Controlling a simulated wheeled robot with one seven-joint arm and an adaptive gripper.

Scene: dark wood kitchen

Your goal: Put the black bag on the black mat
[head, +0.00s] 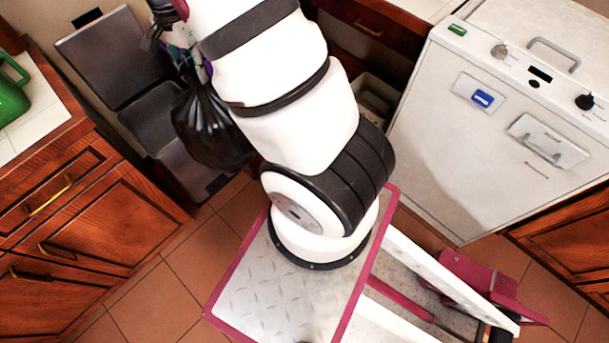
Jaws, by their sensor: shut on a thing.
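The black bag (212,128) is a shiny, bulging plastic bag, gathered at its top. It hangs from my gripper (192,72), which is shut on its neck. My white arm hides part of the gripper and covers the bag's right edge. The bag hangs in front of the grey open bin (150,112); I cannot tell how high it is above the floor. I do not make out a black mat in this view.
The bin's raised grey lid (112,55) leans behind it. Wooden cabinets (85,235) stand at left, with a green container (12,92) on the counter. A white dishwasher (500,120) stands at right. Tiled floor (165,290) is clear at lower left.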

